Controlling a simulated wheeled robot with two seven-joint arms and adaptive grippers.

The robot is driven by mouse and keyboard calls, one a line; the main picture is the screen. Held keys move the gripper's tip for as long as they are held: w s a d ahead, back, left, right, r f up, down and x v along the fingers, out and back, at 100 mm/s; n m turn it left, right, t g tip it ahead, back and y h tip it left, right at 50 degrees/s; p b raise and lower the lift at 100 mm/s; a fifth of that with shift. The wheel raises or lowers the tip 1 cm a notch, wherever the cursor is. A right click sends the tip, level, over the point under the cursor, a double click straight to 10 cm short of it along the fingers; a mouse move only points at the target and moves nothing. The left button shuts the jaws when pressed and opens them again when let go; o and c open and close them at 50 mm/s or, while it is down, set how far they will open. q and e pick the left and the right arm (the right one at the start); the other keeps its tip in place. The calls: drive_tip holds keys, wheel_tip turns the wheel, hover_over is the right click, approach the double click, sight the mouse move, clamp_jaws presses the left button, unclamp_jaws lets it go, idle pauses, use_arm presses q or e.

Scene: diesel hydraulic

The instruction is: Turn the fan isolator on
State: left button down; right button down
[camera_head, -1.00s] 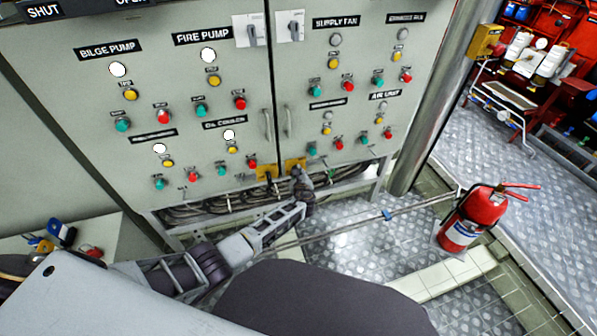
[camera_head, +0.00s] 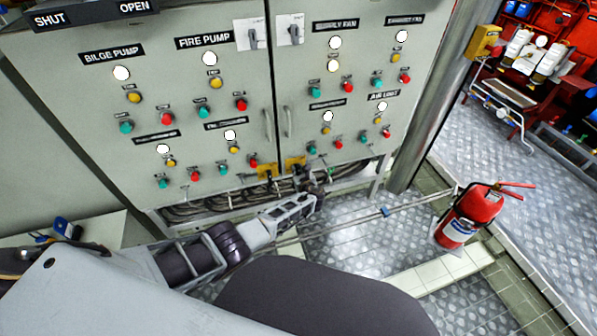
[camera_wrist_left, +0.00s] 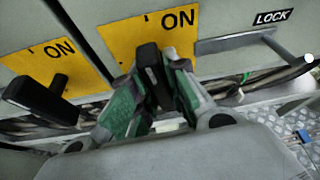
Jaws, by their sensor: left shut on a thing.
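Two yellow isolator plates sit at the cabinet's lower edge, the left one (camera_head: 266,171) and the right one (camera_head: 294,162). In the left wrist view, the right plate (camera_wrist_left: 175,32) is marked ON and its black handle (camera_wrist_left: 150,62) stands upright, its end close to the word. My left gripper (camera_head: 302,179) is at the right plate, its green-padded fingers (camera_wrist_left: 153,78) shut on that handle. The left plate (camera_wrist_left: 40,58) is also marked ON, and its black handle (camera_wrist_left: 40,98) lies slanted, apart from my fingers. My right gripper is out of view.
The grey cabinet (camera_head: 180,110) carries lamps and push buttons. Cables (camera_head: 215,206) run under it. A LOCK label (camera_wrist_left: 272,17) and a metal bar (camera_wrist_left: 235,42) are right of the handle. A red fire extinguisher (camera_head: 470,214) stands on the floor at right.

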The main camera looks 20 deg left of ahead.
use_arm(q)
drive_tip(key=shift+m, duration=0.4)
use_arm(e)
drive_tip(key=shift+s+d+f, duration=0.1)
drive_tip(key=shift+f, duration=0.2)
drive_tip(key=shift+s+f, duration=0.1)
use_arm(q)
drive_tip(key=c, duration=1.4)
unclamp_jaws()
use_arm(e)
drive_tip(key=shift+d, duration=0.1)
use_arm(q)
drive_tip(key=shift+s+d, duration=0.1)
drive_tip(key=shift+s, duration=0.05)
drive_tip(key=shift+s+d+r, duration=0.3)
drive_tip(key=shift+s+d, duration=0.05)
drive_tip(key=shift+s, duration=0.2)
drive_tip(key=shift+v, duration=5.1)
